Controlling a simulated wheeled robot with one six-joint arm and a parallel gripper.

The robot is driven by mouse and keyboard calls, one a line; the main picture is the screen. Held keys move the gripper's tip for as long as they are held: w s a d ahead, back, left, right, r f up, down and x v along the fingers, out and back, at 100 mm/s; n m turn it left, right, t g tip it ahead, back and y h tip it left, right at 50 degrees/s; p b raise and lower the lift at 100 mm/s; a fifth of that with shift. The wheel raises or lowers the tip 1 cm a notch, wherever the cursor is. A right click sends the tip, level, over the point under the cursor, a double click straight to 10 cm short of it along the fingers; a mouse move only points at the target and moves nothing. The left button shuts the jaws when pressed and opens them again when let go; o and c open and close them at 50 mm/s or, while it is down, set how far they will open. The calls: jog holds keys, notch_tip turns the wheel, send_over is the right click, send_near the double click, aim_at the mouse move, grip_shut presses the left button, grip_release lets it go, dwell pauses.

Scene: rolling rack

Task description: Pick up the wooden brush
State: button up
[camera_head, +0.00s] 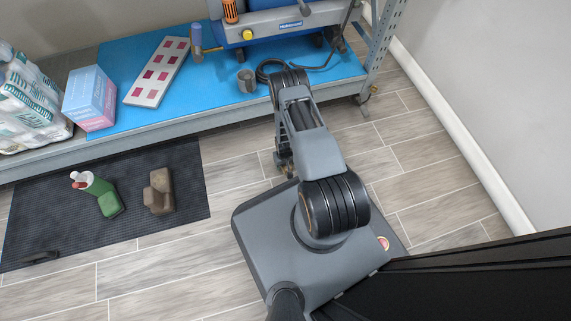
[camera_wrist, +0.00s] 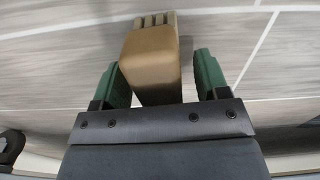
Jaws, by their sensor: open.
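A tan-brown block with a row of pale, bristle-like tufts at its far end, which looks like the wooden brush (camera_wrist: 152,62), shows in the wrist view. It lies between the two green fingers of my gripper (camera_wrist: 163,78). The fingers are open; the left one looks close to the block, and a gap shows at the right one. I cannot tell whether either touches it. Wood-look floor shows behind the block. In the head view my arm reaches down by the shelf and hides the fingers and this block.
A black mat (camera_head: 60,225) lies on the floor at left, with a green bottle (camera_head: 103,195) and a brown blocky object (camera_head: 159,191) on it. A low blue-topped shelf (camera_head: 110,70) holds boxes, wrapped packs and a machine. A wall (camera_head: 500,90) stands at right.

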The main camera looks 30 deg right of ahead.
jog(key=shift+f, duration=0.25)
dwell(0.5)
jog(key=c, duration=1.1)
